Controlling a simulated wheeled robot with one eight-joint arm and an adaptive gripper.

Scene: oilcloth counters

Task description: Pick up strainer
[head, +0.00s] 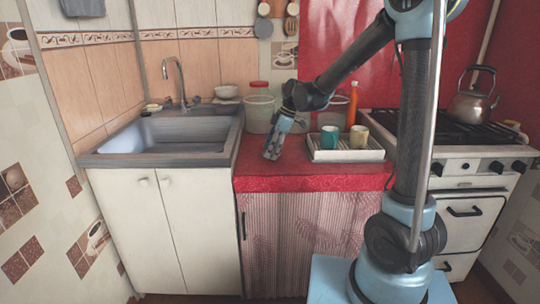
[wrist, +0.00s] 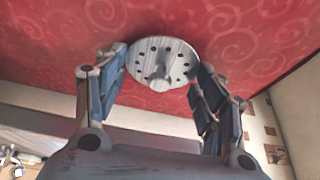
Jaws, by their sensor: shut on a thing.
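The strainer (wrist: 152,58) is a round, pale metal disc with dark holes and a raised middle part. In the wrist view it sits between the two fingers of my gripper (wrist: 160,72), against the red patterned oilcloth. The fingers are shut on it, though their exact contact points are hard to make out. In the head view my gripper (head: 272,153) points down, low over the left part of the red counter. The strainer cannot be made out there; the fingers hide it or it is too small.
A white tray (head: 318,157) with a green cup (head: 330,139) and a yellow cup (head: 358,137) stands to the right. Jars (head: 259,110) and an orange bottle (head: 353,102) stand behind. The sink (head: 165,140) is left; the stove with a kettle (head: 472,105) is right.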

